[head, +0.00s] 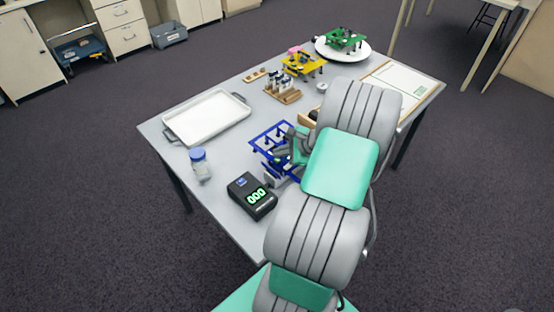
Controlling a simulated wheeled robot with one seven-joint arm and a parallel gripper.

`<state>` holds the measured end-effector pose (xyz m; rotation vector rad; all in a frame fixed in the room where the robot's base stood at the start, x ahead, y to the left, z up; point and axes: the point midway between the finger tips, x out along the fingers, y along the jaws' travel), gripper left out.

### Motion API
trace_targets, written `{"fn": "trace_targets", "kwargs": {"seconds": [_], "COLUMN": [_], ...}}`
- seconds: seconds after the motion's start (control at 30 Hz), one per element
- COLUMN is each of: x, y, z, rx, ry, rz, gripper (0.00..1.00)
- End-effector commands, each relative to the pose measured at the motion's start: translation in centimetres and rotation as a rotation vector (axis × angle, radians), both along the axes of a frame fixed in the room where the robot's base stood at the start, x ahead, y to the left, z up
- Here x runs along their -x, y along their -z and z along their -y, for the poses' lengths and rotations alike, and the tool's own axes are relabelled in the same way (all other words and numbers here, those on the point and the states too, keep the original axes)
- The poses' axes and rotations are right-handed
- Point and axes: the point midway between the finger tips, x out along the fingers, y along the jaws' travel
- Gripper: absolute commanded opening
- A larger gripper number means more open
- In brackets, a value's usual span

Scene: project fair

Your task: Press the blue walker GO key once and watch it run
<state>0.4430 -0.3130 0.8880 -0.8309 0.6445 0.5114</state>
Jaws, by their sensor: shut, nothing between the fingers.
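The blue walker (264,142) stands on the grey table, left of my arm. It has a blue open frame with dark legs or joints. My gripper (285,157) is at the walker's right side, over or against its frame, and is shut and empty. I cannot tell whether it touches the walker. The GO key cannot be made out; the gripper and arm hide part of the walker. A black box with a green display reading 000 (252,196) sits just in front of the walker.
A white tray (207,117) and a blue-lidded jar (200,164) are at the left. A yellow walker (304,64), a green walker on a white disc (343,41) and a wooden rack (282,92) stand farther back. A white sheet (405,82) lies at right.

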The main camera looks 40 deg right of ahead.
Motion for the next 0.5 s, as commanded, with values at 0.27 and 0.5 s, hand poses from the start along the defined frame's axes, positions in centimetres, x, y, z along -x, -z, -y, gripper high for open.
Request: {"fn": "trace_targets", "kwargs": {"seconds": [0.27, 0.5], "x": [0.0, 0.0], "y": [0.81, 0.86], "z": [-0.04, -0.02], "rx": [0.0, 0.0], "ry": [-0.001, 0.0], "rz": [-0.001, 0.0], "gripper": [0.0, 0.0]}}
